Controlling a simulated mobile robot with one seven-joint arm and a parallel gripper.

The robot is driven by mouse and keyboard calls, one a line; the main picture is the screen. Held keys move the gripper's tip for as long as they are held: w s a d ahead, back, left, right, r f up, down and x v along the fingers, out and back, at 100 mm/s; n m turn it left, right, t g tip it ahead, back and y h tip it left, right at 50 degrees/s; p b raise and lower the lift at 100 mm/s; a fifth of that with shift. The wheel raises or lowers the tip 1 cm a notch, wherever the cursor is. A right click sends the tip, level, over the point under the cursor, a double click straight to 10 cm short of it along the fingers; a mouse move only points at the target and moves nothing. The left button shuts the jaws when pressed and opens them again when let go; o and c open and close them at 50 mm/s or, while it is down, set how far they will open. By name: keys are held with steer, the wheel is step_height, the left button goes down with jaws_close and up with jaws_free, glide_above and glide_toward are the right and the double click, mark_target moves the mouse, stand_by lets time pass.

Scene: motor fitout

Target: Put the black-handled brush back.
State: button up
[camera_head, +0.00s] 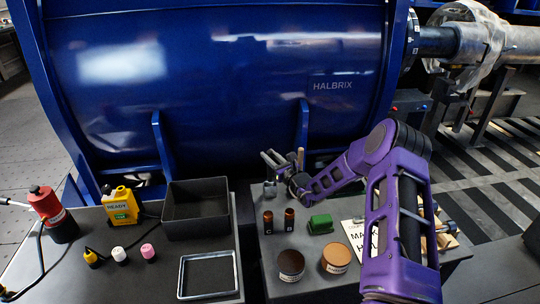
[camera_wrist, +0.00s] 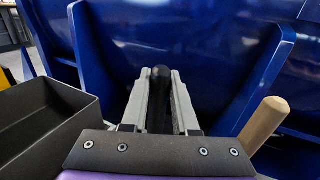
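In the wrist view the black handle (camera_wrist: 160,98) of the brush stands between the two grey fingers of my gripper (camera_wrist: 160,80), its rounded end level with the fingertips. The fingers close on it from both sides. The brush's lower end is hidden. In the head view my gripper (camera_head: 273,159) is over the back edge of the bench, close to the blue drum; the black handle cannot be made out there. A small grey piece (camera_head: 270,188) shows below the gripper; I cannot tell whether it is part of the brush or a holder.
A wooden handle (camera_wrist: 264,123) stands right of my gripper. A dark open bin (camera_head: 168,211) is to the left. Two dark cylinders (camera_head: 268,222), a green block (camera_head: 320,224), two round tins (camera_head: 291,263) and a paper sheet (camera_head: 355,233) lie nearer. The blue drum (camera_head: 220,85) blocks the back.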

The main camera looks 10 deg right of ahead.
steer(key=o, duration=0.4)
steer(key=shift+r, duration=0.3)
steer(key=v, duration=0.4)
steer(key=p+v, duration=0.1)
steer(key=v, duration=0.7)
steer(key=shift+r+p, duration=0.3)
